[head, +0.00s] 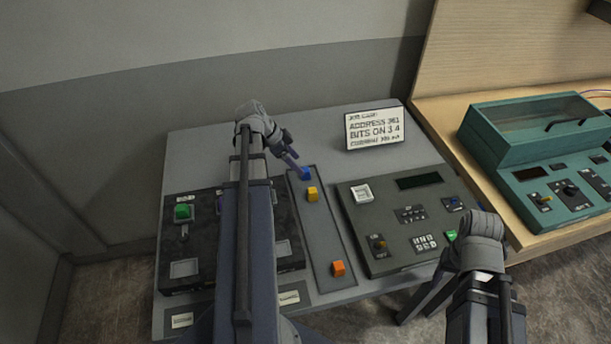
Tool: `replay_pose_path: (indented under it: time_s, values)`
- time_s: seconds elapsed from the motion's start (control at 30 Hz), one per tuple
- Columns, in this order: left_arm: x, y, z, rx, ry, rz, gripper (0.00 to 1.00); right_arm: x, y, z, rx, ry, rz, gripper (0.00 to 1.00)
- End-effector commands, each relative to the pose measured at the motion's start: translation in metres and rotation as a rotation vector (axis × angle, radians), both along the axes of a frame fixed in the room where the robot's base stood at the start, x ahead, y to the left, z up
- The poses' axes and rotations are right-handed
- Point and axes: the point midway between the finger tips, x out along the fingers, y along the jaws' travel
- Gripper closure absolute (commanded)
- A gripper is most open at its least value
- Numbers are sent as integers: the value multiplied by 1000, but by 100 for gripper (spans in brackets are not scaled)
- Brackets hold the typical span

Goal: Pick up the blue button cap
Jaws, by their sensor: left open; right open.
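The blue button cap (306,174) sits at the far end of a grey strip (322,234) on the console. My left gripper (293,164) is open, with its fingertips right by the blue cap. I cannot tell whether the fingers touch it or are around it. My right gripper (418,304) is open and empty, low at the right near the console's front edge, away from the blue cap.
A yellow cap (312,194) is close to the blue one, and an orange cap (338,268) lies nearer. A black panel with a green cap (182,211) is left. A grey keypad panel (390,255) and a job card (375,128) are right. A teal box (530,130) stands beyond.

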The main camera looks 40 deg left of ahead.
Motion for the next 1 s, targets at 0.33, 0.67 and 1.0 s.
replay_pose_path:
  time_s: [0.33,0.67,1.0]
  values:
    - [15,-16,-40,0,0,-1,26,0,0,-40,0,0,0,38]
    - [16,-17,-38,1,-1,0,34,0,0,-38,0,0,0,38]
    - [15,-17,-38,0,0,0,72,0,0,-38,0,0,0,38]
